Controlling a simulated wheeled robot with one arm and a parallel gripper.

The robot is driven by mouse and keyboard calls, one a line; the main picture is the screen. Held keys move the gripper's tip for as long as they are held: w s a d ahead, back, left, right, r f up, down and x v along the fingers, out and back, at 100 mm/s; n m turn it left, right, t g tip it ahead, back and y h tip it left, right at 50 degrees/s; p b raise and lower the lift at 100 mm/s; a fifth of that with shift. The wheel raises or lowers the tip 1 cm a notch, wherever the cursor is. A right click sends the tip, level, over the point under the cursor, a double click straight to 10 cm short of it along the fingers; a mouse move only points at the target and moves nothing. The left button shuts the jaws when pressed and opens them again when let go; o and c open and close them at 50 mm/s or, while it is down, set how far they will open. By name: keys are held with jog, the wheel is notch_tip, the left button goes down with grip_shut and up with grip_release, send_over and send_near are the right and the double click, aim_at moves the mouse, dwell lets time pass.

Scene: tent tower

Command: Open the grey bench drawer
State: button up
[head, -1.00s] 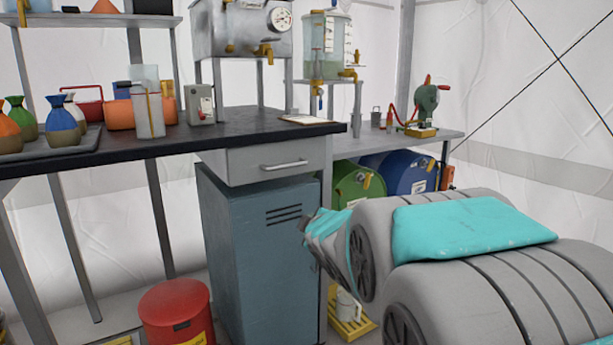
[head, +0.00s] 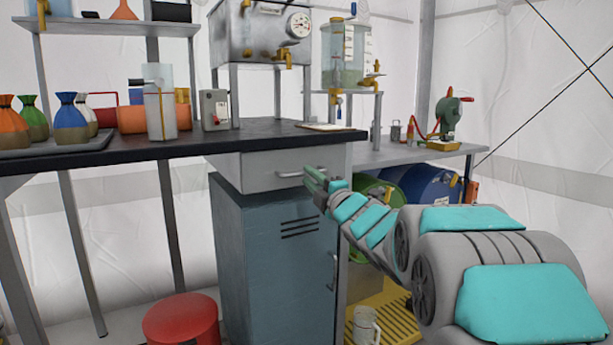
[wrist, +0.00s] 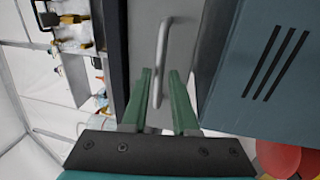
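The grey bench drawer (head: 258,172) is closed under the black bench top, with a pale bar handle (head: 290,174) on its front. In the wrist view the drawer front (wrist: 188,35) is turned on its side and the handle (wrist: 162,45) runs upright. My gripper (head: 312,177) is at the right end of the handle in the head view. In the wrist view my gripper (wrist: 161,75) has its two green fingers apart, one on each side of the handle's near end. I see gaps beside the bar; whether a finger touches it I cannot tell.
A blue-grey cabinet (head: 270,265) stands right below the drawer. A red bin (head: 180,320) is on the floor to its left.

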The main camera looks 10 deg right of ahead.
jog(key=shift+x, duration=1.45)
grip_shut()
dwell(0.4)
